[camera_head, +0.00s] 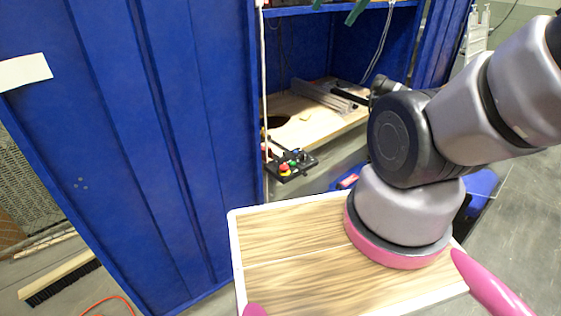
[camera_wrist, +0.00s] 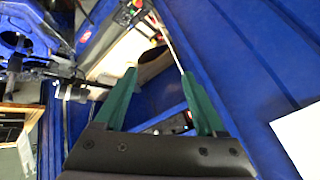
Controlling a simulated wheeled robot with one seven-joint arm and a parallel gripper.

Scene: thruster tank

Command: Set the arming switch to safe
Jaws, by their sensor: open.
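A small black control panel (camera_head: 291,166) with red, green and yellow knobs and dark levers juts out at the front of the blue cabinet's wooden shelf. It also shows at the top of the wrist view (camera_wrist: 128,13), small and partly cut off. I cannot tell which control is the arming switch or how it is set. My gripper (camera_wrist: 159,74) has two green fingers spread apart with nothing held between them. Its green fingertips (camera_head: 337,11) show at the top edge of the head view, above and apart from the panel.
Blue cabinet walls (camera_head: 200,130) flank the opening on the left. Metal bars (camera_head: 322,97) lie on the wooden shelf (camera_head: 325,128). A white cable (camera_head: 262,80) hangs along the opening's left edge. A red object (camera_head: 348,181) lies low behind my wood-topped base.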

